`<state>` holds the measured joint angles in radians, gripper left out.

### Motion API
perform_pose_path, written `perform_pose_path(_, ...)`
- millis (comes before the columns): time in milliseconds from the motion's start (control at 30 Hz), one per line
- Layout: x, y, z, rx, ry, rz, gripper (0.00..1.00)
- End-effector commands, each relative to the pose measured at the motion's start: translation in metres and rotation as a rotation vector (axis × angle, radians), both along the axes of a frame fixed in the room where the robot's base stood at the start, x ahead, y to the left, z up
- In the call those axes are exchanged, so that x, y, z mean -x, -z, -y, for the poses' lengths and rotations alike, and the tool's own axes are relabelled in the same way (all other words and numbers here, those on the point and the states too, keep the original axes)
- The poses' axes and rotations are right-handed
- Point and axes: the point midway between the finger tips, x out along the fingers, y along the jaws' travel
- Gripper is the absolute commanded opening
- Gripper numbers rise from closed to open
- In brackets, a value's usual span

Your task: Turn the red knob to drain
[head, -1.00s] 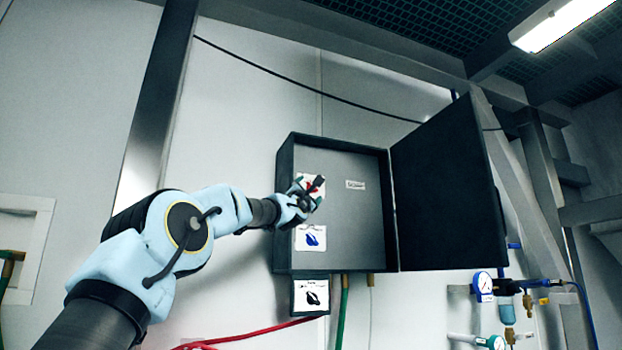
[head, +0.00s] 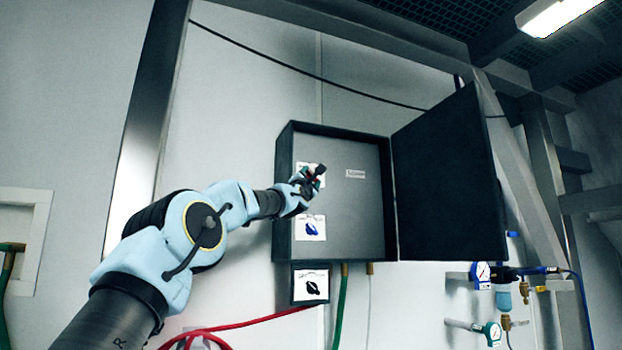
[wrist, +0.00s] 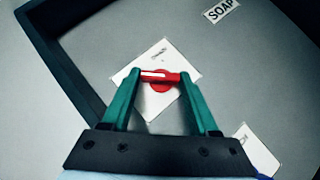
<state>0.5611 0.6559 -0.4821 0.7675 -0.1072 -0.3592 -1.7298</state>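The red knob (wrist: 161,77) sits on a white label plate (wrist: 152,58) inside the open grey control box (head: 340,140). In the wrist view its red bar lies between the green fingertips of my gripper (wrist: 160,76), which appear to touch both ends of the bar. In the head view my gripper (head: 314,176) is at the upper left of the box and hides most of the knob. The bar looks roughly level in the wrist view, and the plate is tilted there.
A blue knob (head: 310,228) on a white plate is below, and a black knob (head: 312,287) is under the box. The box's door (head: 448,180) stands open to the right. A red hose (head: 245,326) and a green hose (head: 341,310) hang below. Gauges (head: 482,272) are at lower right.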

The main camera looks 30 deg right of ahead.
Motion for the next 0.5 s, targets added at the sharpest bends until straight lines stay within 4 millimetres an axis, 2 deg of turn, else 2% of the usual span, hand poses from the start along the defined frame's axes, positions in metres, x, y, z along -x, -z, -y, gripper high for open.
perform_pose_path(67,0.0,0.0001,0.0001,-0.001,0.0,0.0,0.48)
perform_pose_path(433,0.0,0.0003,0.0003,-0.001,0.0,0.0,0.06)
perform_pose_path(500,0.0001,0.0002,0.0003,-0.001,0.0,0.0,0.05)
